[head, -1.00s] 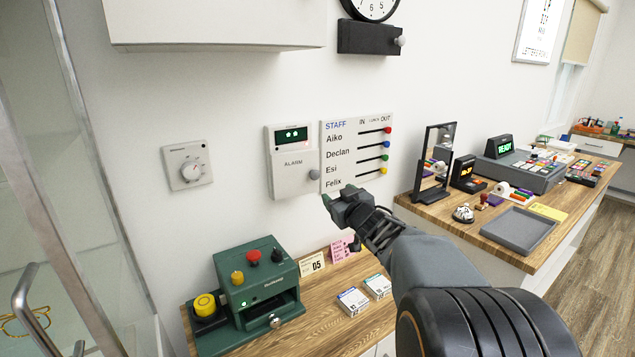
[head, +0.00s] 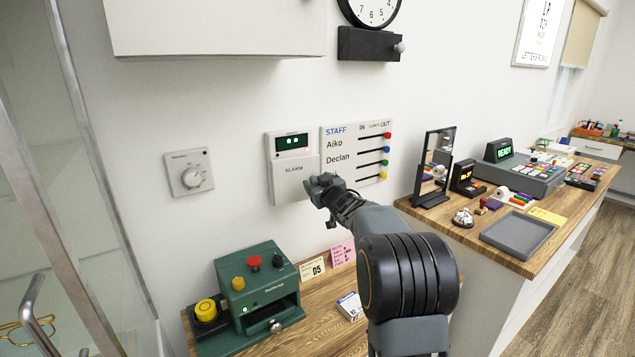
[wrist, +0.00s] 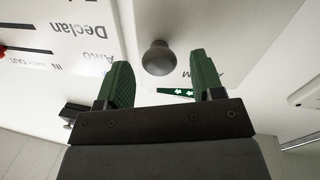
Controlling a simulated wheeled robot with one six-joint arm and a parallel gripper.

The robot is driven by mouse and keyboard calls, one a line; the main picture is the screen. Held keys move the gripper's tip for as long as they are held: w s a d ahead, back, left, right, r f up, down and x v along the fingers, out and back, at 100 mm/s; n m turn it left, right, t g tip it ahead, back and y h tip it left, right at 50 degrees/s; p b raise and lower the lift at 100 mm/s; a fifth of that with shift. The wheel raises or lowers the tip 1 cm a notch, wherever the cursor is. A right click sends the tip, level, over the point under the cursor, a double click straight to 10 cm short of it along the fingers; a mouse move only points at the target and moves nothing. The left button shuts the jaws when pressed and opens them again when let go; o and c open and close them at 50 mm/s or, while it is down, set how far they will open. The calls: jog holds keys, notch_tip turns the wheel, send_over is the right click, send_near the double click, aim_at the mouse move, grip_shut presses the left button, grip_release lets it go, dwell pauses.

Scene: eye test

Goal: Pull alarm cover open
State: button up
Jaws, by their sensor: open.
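The white alarm box (head: 270,148) is on the wall, with a small display (head: 291,142) at its top. Its cover (head: 290,186), marked ALARM, looks closed below the display. My gripper (head: 322,181) is at the cover's lower right and hides its knob in the head view. In the wrist view the round grey knob (wrist: 158,57) stands between the two green fingers of my open gripper (wrist: 159,72), with space on both sides. No finger visibly touches it.
The staff board (head: 372,128) with coloured sliders is right beside the alarm box, partly behind my gripper. A thermostat (head: 189,173) is on the wall to the left. A green machine (head: 257,283) stands on the counter below. The wall between thermostat and alarm box is clear.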

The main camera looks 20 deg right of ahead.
jog(key=shift+w, duration=0.2)
jog(key=shift+c, duration=0.2)
grip_shut()
dwell(0.4)
